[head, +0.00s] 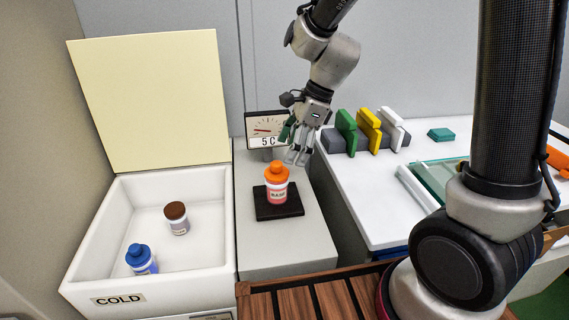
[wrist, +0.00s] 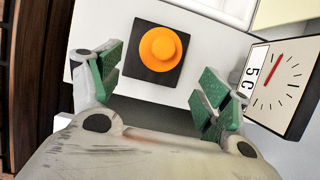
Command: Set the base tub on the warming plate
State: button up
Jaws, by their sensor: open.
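The base tub (head: 277,189), with an orange lid and a pink and white body with a label, stands upright on the dark square warming plate (head: 277,211). In the wrist view the tub's orange lid (wrist: 160,48) shows over the middle of the black plate (wrist: 139,73). My gripper (head: 298,155) is above and behind the tub in the head view. In the wrist view its green-padded fingers (wrist: 158,83) are spread wide, with nothing between them and the tub beyond the tips.
A dial reading 5 C (head: 265,130) stands behind the plate. An open white cold box (head: 105,215) at left holds a brown-lidded tub (head: 177,218) and a blue-lidded tub (head: 141,259). Green, yellow and white upright pieces (head: 369,130) stand at right.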

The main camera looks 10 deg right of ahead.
jog(key=s+d+r+n+t+h, duration=0.2)
jog(key=s+d+r+n, duration=0.5)
jog(key=d, duration=0.5)
jog(key=s+d+r+n+t+h, duration=0.2)
jog(key=s+d+r+n, duration=0.4)
jog(key=s+d+n, duration=0.5)
jog(key=shift+d+r, duration=0.35)
jog(key=shift+c, duration=0.2)
